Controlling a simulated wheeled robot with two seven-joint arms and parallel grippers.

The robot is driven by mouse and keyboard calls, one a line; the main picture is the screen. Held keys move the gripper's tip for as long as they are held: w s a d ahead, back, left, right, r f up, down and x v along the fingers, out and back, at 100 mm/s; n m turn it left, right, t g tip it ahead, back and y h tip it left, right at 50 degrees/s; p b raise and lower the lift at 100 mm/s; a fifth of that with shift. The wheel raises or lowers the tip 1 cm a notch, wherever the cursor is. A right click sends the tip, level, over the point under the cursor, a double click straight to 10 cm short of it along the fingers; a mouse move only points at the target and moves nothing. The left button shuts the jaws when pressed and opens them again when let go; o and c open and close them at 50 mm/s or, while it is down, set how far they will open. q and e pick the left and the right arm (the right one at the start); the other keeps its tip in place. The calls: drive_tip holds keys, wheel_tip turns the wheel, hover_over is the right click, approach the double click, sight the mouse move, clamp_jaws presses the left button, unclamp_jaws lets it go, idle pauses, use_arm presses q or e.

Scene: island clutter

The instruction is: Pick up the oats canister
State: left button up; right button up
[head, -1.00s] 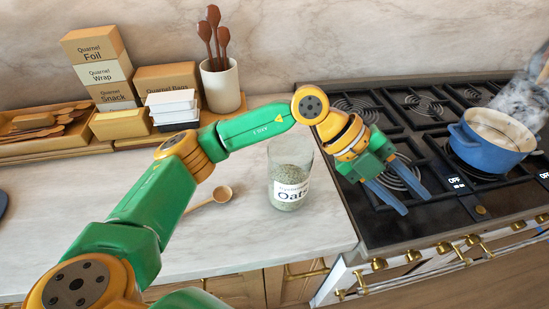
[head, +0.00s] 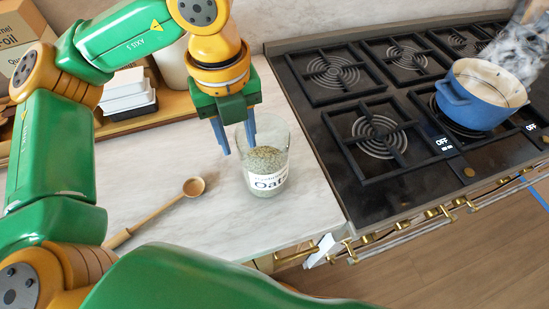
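The oats canister (head: 267,170) is a clear glass jar of pale oats with a white "Oats" label. It stands upright on the marble counter near the stove-side edge. My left gripper (head: 235,140) points down at the jar's upper left, with its two blue fingers apart and nothing held between them. One finger hangs left of the jar. The other overlaps the jar's left rim in the view, and I cannot tell whether it is inside, behind or touching the glass. My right gripper is not in view.
A wooden spoon (head: 160,210) lies left of the jar. White and black containers (head: 128,95) stand on a wooden tray behind. The stove (head: 400,120) with a blue pot (head: 480,95) is at the right. A thin, unclear blue strip (head: 536,194) shows at the right edge.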

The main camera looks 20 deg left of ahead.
sight(240, 158)
use_arm(q)
wheel_tip(240, 158, down, 7)
drive_tip(key=p, duration=0.2)
drive_tip(key=shift+w+a+f+p, duration=0.15)
drive_tip(key=shift+w+a+p, duration=0.15)
drive_tip(key=shift+a+p, duration=0.1)
clamp_jaws()
idle(1.0)
